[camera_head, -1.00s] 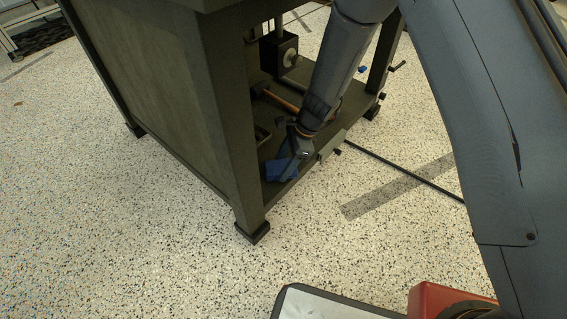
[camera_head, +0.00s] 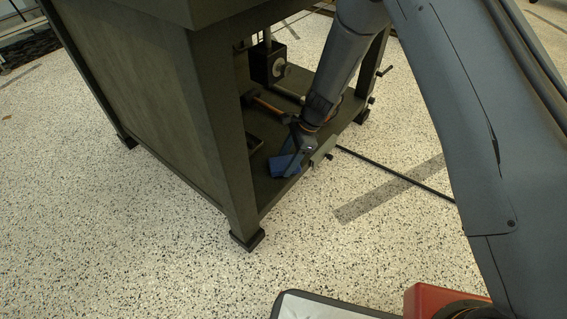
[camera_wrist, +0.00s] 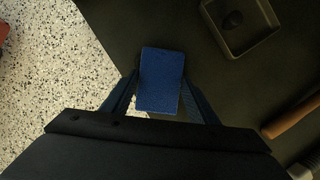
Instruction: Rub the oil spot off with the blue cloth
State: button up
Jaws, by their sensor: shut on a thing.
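The blue cloth (camera_head: 286,166) is a small flat block-like pad, held low over the lower shelf (camera_head: 268,190) of the dark workbench; it also shows in the wrist view (camera_wrist: 160,80). My gripper (camera_wrist: 160,88) is shut on it, one finger along each side. In the head view my gripper (camera_head: 293,150) reaches in under the bench top. I cannot tell whether the cloth touches the shelf. A dark round spot (camera_wrist: 233,20) shows inside a shallow grey tray (camera_wrist: 252,48) ahead and right of the cloth; I cannot tell whether it is the oil spot.
A wooden-handled tool (camera_wrist: 292,118) lies on the shelf to the right. A black box-shaped device (camera_head: 268,65) stands farther back. The near bench leg (camera_head: 228,150) stands left of the cloth. Speckled floor (camera_wrist: 40,75) shows beyond the shelf's edge.

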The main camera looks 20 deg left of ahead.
aim_at(271, 179)
jog(key=shift+w+d+f, duration=0.1)
jog(key=shift+w+d, duration=0.3)
jog(key=shift+w, duration=0.45)
jog(key=shift+p, duration=0.35)
jog(key=shift+s+a+p, duration=0.25)
jog(key=shift+s+p, duration=0.1)
jog(key=shift+s, duration=0.25)
jog(key=shift+s+a+p, duration=0.25)
jog(key=shift+s+p, duration=0.15)
jog(key=shift+s, duration=0.25)
jog(key=shift+s+a+p, duration=0.25)
jog(key=shift+s+p, duration=0.1)
jog(key=shift+s, duration=0.25)
jog(key=shift+s+a+p, duration=0.35)
jog(key=shift+s+p, duration=0.2)
jog(key=shift+s, duration=0.3)
jog(key=shift+s+a+p, duration=0.35)
jog(key=shift+s+p, duration=0.15)
jog(key=shift+s, duration=0.3)
jog(key=shift+r+p, duration=2.25)
jog(key=shift+r, duration=0.85)
